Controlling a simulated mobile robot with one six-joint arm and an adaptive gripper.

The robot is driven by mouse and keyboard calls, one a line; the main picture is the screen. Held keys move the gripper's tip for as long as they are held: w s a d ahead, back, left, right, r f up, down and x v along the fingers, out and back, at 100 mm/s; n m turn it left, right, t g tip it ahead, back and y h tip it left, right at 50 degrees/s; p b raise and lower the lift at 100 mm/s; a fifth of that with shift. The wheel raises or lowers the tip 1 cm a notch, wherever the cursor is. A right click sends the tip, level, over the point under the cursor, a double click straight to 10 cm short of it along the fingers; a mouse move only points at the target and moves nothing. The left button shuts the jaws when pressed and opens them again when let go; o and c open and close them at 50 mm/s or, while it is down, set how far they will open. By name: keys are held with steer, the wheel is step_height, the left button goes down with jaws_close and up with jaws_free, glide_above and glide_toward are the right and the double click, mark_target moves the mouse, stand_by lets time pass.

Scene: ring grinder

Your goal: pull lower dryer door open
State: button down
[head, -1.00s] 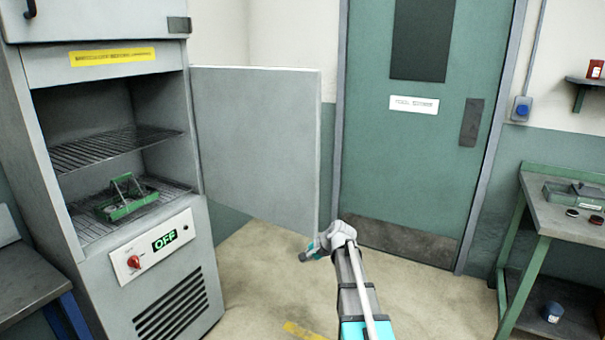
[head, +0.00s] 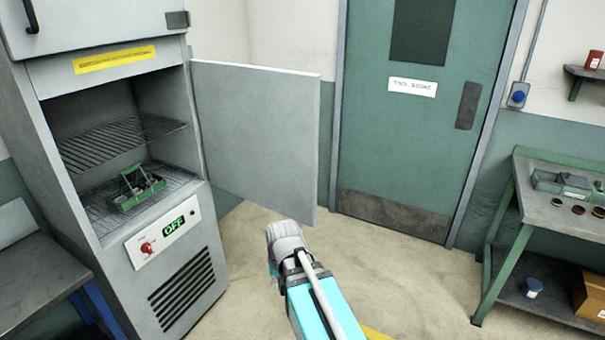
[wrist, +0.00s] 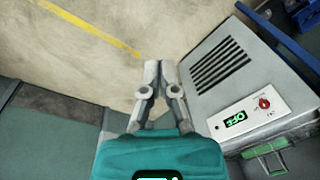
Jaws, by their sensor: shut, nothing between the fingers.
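The lower dryer door (head: 256,135) is a flat pale grey panel. It stands swung wide open to the right of the dryer (head: 185,270), and the lower chamber is exposed. My gripper shows in the wrist view (wrist: 160,68) with its fingers shut and nothing between them. It points down toward the floor beside the dryer's vented lower front and is apart from it. In the head view my arm is below the door's lower edge, and the fingers are hidden. The door's handle is not visible in either view.
A green carrier (head: 134,188) sits on the lower wire rack, below an empty upper rack (head: 115,145). A control panel (head: 163,233) reads OFF. A grey bench (head: 30,270) stands left, a green workbench (head: 540,205) right. A green room door (head: 405,150) is behind.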

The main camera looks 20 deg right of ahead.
steer(key=w+a+r+m+t+y, duration=0.4)
steer(key=w+a+t, duration=0.35)
steer(key=w, duration=0.45)
steer(key=w+r+m+t+h+b, duration=0.1)
steer(key=w+r+m+t+b, duration=0.2)
steer(key=w+r+m+t, duration=0.55)
steer(key=w+d+r+m+t+h+b, duration=0.1)
steer(key=w+d+r+m+h, duration=0.2)
steer(key=m, duration=0.5)
steer(key=w+d+r+m+t+h+b, duration=0.1)
steer(key=w+d+m+h, duration=0.25)
steer(key=m+h, duration=0.3)
steer(key=s+d+f+m+g+h+b, duration=0.1)
steer(key=d+m+g+h, duration=0.3)
steer(key=m, duration=0.5)
steer(key=s+d+f+m+g+h+b, duration=0.1)
steer(key=d+f+m+g+h, duration=0.3)
steer(key=m, duration=0.5)
steer(key=shift+s+d+h+b, duration=0.35)
steer(key=shift+s+d+h, duration=0.3)
steer(key=shift+s+d, duration=0.05)
steer(key=shift+w+d+f, duration=0.1)
